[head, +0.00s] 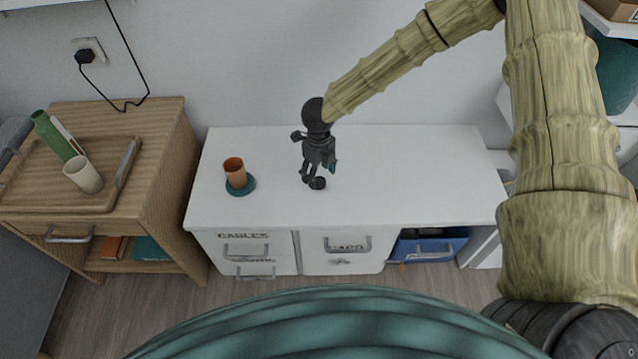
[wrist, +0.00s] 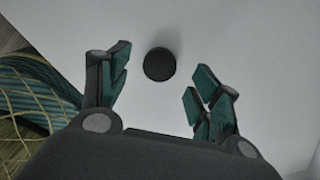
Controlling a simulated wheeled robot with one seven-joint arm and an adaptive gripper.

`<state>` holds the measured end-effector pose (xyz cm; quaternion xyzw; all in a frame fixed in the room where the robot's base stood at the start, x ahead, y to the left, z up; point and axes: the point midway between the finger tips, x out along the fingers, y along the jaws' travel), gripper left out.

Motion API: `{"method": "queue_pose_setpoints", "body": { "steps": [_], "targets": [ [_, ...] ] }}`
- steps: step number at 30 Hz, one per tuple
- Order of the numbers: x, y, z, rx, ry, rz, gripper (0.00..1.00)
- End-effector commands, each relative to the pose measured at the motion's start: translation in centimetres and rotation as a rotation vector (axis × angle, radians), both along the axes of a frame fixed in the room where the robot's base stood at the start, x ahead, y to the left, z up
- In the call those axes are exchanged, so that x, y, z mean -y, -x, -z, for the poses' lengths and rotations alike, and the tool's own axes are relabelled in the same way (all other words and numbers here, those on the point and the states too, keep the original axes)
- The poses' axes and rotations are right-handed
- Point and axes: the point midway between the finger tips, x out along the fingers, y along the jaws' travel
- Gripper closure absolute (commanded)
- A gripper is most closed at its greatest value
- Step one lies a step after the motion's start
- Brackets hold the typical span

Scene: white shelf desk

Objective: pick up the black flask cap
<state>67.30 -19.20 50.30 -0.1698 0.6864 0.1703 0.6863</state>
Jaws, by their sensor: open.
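The black flask cap (wrist: 160,64) is a small dark disc on the white desk top. In the wrist view it lies between the tips of my two fingers, with white surface showing on both sides of it. In the head view the cap (head: 318,183) shows as a dark round spot at the lower end of my gripper (head: 320,171). My gripper is open and empty, pointing down at the desk. Its teal-padded fingers (wrist: 162,66) do not touch the cap. The remaining height above the desk is hard to tell.
An orange cup (head: 234,170) stands on a teal coaster (head: 250,186) to the left on the white desk (head: 420,180). The desk right of my gripper is clear. A wooden cabinet at left bears a tray (head: 108,200) with a green bottle (head: 52,134) and cream cup (head: 84,175).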

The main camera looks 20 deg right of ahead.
Motion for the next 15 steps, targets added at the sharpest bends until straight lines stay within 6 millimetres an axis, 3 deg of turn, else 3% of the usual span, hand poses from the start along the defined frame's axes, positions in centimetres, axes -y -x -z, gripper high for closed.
{"method": "queue_pose_setpoints", "body": {
  "steps": [6,14,15],
  "targets": [
    [0.1,0.1,3.0,-0.001,0.000,-0.001,0.37],
    [0.1,0.1,3.2,0.001,0.000,-0.001,0.37],
    [0.1,0.1,3.2,0.000,0.000,-0.001,0.40]
  ]
}}
